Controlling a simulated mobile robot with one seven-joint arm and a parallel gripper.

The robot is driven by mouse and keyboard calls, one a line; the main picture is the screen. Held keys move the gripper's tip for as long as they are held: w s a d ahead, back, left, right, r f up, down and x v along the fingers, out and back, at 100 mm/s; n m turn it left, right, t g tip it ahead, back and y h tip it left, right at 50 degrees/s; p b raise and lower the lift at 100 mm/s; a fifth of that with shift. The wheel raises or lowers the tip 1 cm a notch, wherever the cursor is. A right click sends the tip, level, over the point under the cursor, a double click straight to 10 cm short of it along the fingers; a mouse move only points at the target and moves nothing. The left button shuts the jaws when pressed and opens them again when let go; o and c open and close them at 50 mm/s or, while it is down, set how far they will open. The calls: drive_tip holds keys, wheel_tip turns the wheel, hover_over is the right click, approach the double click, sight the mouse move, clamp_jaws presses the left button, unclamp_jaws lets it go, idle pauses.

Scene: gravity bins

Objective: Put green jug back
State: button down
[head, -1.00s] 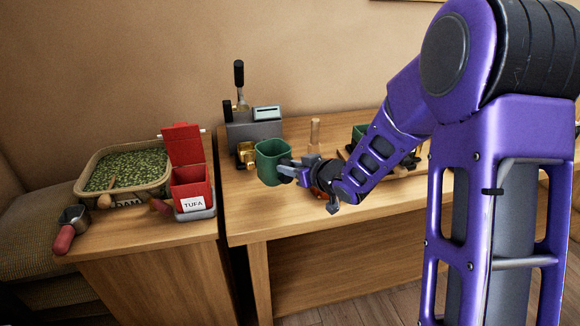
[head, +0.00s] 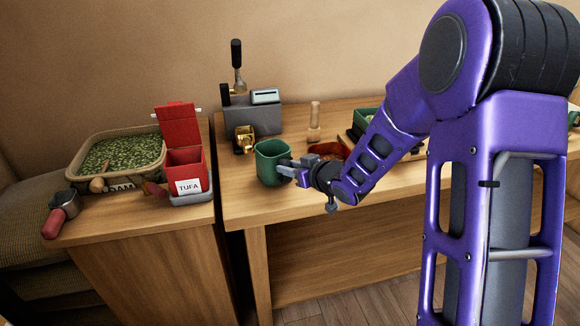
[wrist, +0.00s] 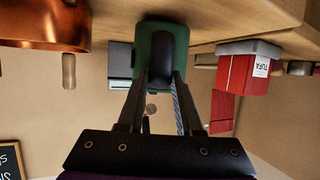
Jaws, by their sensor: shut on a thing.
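The green jug (head: 270,161) is upright near the left end of the wooden table. In the head view its base looks at or very close to the tabletop; I cannot tell if it touches. My gripper (head: 287,170) is shut on the jug from its right side, and my arm reaches in from the right. In the wrist view, which is upside down, the jug (wrist: 151,48) shows between the fingertips of my gripper (wrist: 161,75), with its dark handle between them.
A grey machine with a black lever (head: 252,115) and a brass cup (head: 244,138) stand behind the jug. A red TUFA bin (head: 188,165) and a green-filled tray (head: 122,160) are on the left cabinet. A copper bowl (head: 330,149) and wooden pestle (head: 314,122) are to the right.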

drive_tip(key=shift+f+b, duration=0.45)
drive_tip(key=shift+f, duration=0.1)
idle(0.4)
drive_tip(key=c, duration=0.5)
unclamp_jaws()
drive_tip(key=shift+r, duration=0.1)
drive_tip(key=p+v, duration=0.3)
drive_tip(key=v, duration=1.4)
drive_tip(key=shift+s+d+p, duration=0.2)
drive_tip(key=shift+d+p, duration=0.05)
drive_tip(key=shift+p, duration=0.15)
